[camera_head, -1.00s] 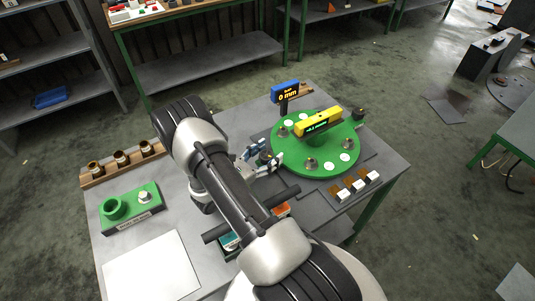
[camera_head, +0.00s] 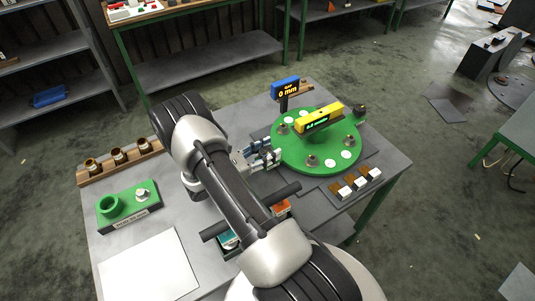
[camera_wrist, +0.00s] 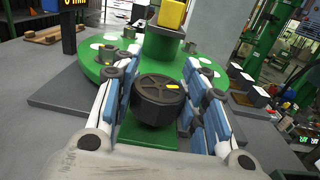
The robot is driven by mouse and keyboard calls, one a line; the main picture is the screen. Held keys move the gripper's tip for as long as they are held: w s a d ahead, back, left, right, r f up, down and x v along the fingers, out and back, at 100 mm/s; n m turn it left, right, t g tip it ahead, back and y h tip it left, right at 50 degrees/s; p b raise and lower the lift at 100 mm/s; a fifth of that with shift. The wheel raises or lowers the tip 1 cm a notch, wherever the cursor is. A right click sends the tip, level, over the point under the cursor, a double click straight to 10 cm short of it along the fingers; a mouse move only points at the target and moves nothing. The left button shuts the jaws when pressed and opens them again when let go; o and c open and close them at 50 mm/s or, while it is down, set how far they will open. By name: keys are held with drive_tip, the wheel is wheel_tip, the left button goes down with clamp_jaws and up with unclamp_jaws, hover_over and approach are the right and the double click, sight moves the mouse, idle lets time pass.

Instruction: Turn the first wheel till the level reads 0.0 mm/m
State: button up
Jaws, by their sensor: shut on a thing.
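The green round plate (camera_head: 290,161) stands on the table with the yellow level (camera_head: 319,119) on top. The level's small green display is lit, but its digits are too small to read surely. The first wheel, a black ribbed knob with a yellow mark (camera_wrist: 160,98), sits at the plate's near edge in the wrist view. My gripper (camera_head: 270,154) is at the plate's left edge, its blue-padded fingers on both sides of the wheel. It is shut on the wheel, which the fingers mostly hide in the head view.
A blue display reading 0 mm (camera_head: 286,88) stands behind the plate. Another black wheel (camera_head: 360,110) is at the plate's far right. White blocks (camera_head: 361,184) lie at the right front. A green holder (camera_head: 128,205) and brass parts (camera_head: 117,155) are at the left.

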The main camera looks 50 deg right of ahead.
drive_tip(key=shift+m+g+y, duration=0.3)
drive_tip(key=shift+m+g, duration=0.2)
drive_tip(key=shift+g, duration=0.2)
drive_tip(key=o, duration=1.1)
drive_tip(key=shift+a, duration=0.1)
drive_tip(key=v, duration=1.2)
drive_tip(key=shift+r, duration=0.1)
